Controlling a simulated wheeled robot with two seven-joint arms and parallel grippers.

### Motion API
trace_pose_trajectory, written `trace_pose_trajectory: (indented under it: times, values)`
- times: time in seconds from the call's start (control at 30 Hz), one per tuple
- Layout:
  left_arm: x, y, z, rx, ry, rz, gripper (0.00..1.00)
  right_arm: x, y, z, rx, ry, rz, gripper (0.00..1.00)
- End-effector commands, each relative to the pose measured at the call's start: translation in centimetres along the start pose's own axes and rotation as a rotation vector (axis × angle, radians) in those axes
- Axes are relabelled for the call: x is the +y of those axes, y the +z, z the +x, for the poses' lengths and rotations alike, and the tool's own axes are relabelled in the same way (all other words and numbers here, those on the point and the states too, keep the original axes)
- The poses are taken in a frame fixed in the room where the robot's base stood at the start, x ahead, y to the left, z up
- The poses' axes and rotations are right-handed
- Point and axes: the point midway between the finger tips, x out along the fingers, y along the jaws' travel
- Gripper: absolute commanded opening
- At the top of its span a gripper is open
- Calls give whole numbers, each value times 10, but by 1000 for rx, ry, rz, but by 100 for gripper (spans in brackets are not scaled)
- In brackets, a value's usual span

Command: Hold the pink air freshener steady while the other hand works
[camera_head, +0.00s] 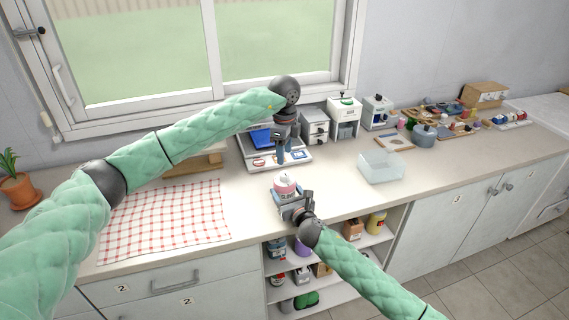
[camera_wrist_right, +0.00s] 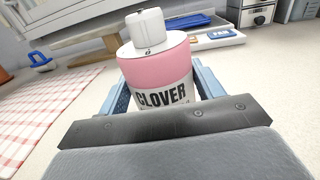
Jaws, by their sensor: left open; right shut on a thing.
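The pink air freshener (camera_head: 286,186) is a pink bottle with a white cap and a white label. In the right wrist view the bottle (camera_wrist_right: 157,68) fills the middle, and its label reads "CLOVER". My right gripper (camera_head: 288,195) is shut on it near the counter's front edge, with blue fingers (camera_wrist_right: 162,88) on both sides of the body. The bottle is upright in the head view; whether its base touches the counter is hidden. My left gripper (camera_head: 281,157) is open and empty, pointing down above and behind the bottle.
A red-checked cloth (camera_head: 165,222) lies on the left. A white tray (camera_head: 274,163) with a blue item stands behind the bottle. A clear bin (camera_head: 381,167) stands to the right. Small drawers and a loaded board line the wall. Open shelves (camera_head: 300,272) are below.

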Motion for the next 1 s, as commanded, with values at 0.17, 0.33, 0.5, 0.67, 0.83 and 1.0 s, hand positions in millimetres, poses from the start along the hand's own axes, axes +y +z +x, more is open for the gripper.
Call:
trace_pose_trajectory:
  times: [0.17, 0.33, 0.5, 0.67, 0.83, 1.0]
  values:
    - [0, 0, -25, 0, -1, 1, 52, 0, -1, 0, 1, -1, 0, 37]
    - [0, 0, -36, 0, -1, 1, 52, 0, 0, 0, 0, -1, 0, 37]
    - [0, 0, -38, 0, -1, 1, 52, 0, 0, 0, 0, -1, 0, 37]
    - [0, 0, -38, 0, -1, 1, 52, 0, 0, 0, 0, -1, 0, 37]
    - [0, 0, -38, 0, 0, 1, 52, 0, 0, 0, 0, -1, 0, 84]
    - [0, 0, -38, 0, 0, 1, 52, 0, 0, 0, 0, 0, 0, 92]
